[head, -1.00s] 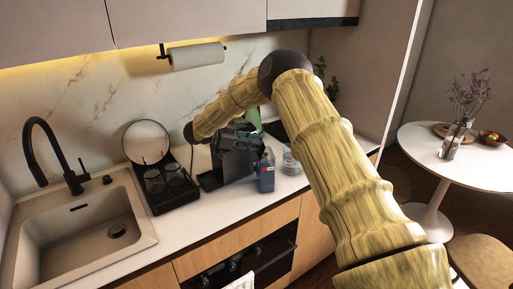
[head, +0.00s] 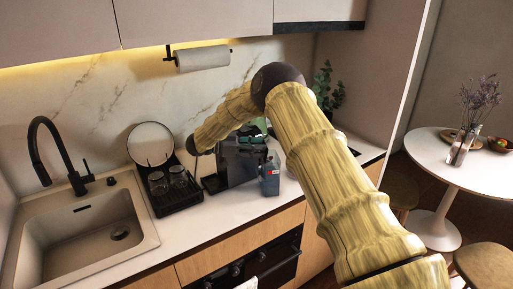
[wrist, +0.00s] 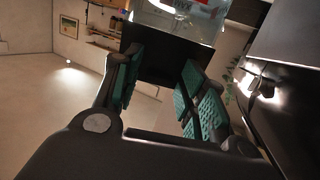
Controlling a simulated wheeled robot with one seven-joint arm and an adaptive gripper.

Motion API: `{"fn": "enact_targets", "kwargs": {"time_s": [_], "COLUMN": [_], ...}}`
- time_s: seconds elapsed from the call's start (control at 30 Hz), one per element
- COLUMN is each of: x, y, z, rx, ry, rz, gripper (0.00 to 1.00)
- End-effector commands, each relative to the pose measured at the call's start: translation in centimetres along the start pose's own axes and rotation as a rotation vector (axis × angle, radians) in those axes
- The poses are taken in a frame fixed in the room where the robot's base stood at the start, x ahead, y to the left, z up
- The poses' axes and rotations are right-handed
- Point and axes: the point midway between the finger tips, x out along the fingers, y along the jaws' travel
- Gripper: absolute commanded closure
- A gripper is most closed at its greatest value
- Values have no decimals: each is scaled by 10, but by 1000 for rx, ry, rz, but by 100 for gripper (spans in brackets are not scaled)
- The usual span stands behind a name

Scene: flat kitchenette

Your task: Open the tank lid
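A dark coffee machine (head: 238,160) stands on the counter, partly behind my arm and gripper. A grey-blue, see-through tank (head: 269,178) with a red label is at its right front. In the wrist view, a clear container with red lettering (wrist: 185,20), seemingly the tank, shows at the top, with a dark flat part beside it. I cannot tell whether that part is the lid. My gripper (wrist: 160,68) is open, its green-padded fingers apart with no object clearly held. In the head view the gripper is hard to separate from the dark machine.
A black rack (head: 174,192) with glasses and a round plate stands left of the machine, beside the sink (head: 85,235) and black tap (head: 55,155). A paper towel roll (head: 203,58) hangs above. The counter front (head: 225,212) is clear. A round white table (head: 450,165) is at right.

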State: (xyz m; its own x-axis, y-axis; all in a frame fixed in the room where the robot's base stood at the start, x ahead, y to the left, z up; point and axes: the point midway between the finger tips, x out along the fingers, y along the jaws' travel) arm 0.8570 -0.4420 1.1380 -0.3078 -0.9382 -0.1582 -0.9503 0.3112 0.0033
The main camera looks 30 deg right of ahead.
Motion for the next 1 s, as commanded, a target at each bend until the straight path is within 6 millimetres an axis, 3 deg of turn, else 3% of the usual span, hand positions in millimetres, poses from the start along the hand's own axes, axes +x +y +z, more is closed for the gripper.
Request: {"fn": "enact_targets", "kwargs": {"time_s": [0.47, 1.0], "x": [-10, -99], "y": [-1, -1], "z": [-2, 0], "rx": [3, 2], "ry": [-1, -1], "rz": [-2, -1], "gripper": [50, 50]}}
